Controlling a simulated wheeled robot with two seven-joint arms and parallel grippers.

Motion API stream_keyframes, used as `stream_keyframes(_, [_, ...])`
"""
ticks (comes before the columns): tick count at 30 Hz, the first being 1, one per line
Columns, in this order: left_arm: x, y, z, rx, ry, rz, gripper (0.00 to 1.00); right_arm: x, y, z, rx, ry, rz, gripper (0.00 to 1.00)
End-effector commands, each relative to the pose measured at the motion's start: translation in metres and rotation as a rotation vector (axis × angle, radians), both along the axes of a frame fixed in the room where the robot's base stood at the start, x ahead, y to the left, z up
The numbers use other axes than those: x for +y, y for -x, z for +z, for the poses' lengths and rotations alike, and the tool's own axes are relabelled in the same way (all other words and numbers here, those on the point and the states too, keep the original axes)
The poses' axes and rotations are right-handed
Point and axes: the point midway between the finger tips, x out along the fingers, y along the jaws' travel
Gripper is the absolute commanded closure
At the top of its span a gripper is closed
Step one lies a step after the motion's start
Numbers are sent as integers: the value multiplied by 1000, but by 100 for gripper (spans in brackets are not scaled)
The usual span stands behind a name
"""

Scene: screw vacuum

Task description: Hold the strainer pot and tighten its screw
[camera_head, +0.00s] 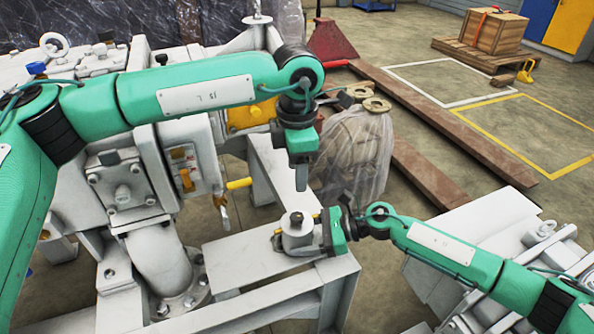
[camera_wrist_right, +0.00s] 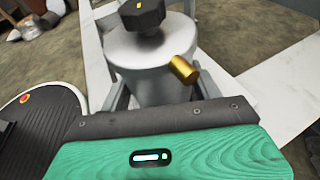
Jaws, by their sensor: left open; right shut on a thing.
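The strainer pot (camera_head: 297,238) is a light grey cylinder standing upright on the white frame. Its dark hex screw (camera_head: 296,217) sits on top; the screw (camera_wrist_right: 142,14) is cut off by the upper edge of the right wrist view. A brass fitting (camera_wrist_right: 184,69) sticks out of the pot's side. My right gripper (camera_head: 300,243) comes from the right and is shut on the pot, with one finger on each side of its body. My left gripper (camera_head: 301,180) points down above the screw, open and empty, with a visible gap between them. Its finger opening is hard to see from here.
The white frame (camera_head: 255,248) carries the pot. A large grey machine (camera_head: 120,190) with a yellow-handled valve (camera_head: 238,184) stands to the left. A plastic-wrapped object (camera_head: 358,150) stands behind the pot. Grey equipment (camera_head: 500,235) is at the right.

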Motion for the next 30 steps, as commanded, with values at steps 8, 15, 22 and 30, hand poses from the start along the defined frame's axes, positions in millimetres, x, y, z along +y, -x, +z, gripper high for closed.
stream_keyframes(8, [0, 0, 0, 0, 0, 0, 48, 0, 0, 0, 0, 0, 0, 16])
stream_keyframes(15, [0, 0, 0, 0, 0, 0, 48, 0, 0, 0, 0, 0, 0, 11])
stream_keyframes(22, [0, 0, 0, 0, 0, 0, 48, -14, -1, 3, 0, 1, -2, 11])
stream_keyframes(30, [0, 0, 0, -1, 0, 0, 48, -67, -1, 19, 1, 2, -4, 11])
